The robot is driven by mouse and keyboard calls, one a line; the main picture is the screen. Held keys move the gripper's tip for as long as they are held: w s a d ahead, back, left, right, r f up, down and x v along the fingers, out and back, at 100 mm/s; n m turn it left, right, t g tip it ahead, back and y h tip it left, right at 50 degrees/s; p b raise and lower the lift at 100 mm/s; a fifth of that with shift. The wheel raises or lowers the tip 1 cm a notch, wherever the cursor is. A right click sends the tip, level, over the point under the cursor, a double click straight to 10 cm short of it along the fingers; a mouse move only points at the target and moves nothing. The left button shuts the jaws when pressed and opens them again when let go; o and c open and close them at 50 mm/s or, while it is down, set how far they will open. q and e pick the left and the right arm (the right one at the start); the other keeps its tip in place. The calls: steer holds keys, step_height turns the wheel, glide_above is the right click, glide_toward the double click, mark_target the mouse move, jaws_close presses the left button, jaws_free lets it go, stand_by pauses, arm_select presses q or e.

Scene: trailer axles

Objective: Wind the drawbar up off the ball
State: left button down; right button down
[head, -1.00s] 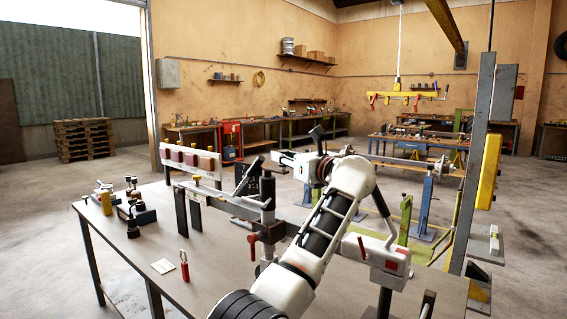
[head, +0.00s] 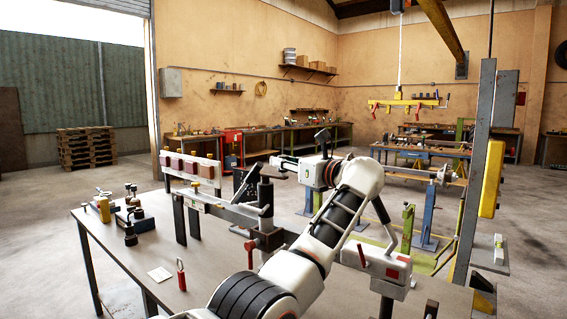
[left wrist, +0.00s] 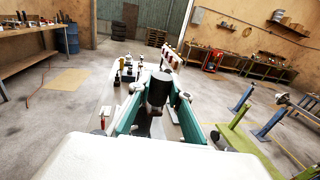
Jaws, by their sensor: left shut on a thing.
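A grey drawbar (head: 232,210) runs above the bench, with a red clamp (head: 265,240) around an upright dark jack (head: 265,195). My left gripper (head: 282,164) is at the jack's top, reaching in from the right. In the left wrist view, the gripper (left wrist: 158,112) has its green fingers shut on a black cylindrical grip (left wrist: 158,88), which looks like the jack's crank handle. The ball cannot be made out. My left forearm hides part of the drawbar and bench. My right gripper is not in view.
A white box with red marks (head: 376,260) stands right of my forearm. A grey post (head: 475,170) rises at right.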

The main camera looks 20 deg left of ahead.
arm_select(q)
steer(key=c, duration=1.8)
jaws_free()
steer(key=shift+f, duration=0.6)
steer(key=shift+r, duration=5.2)
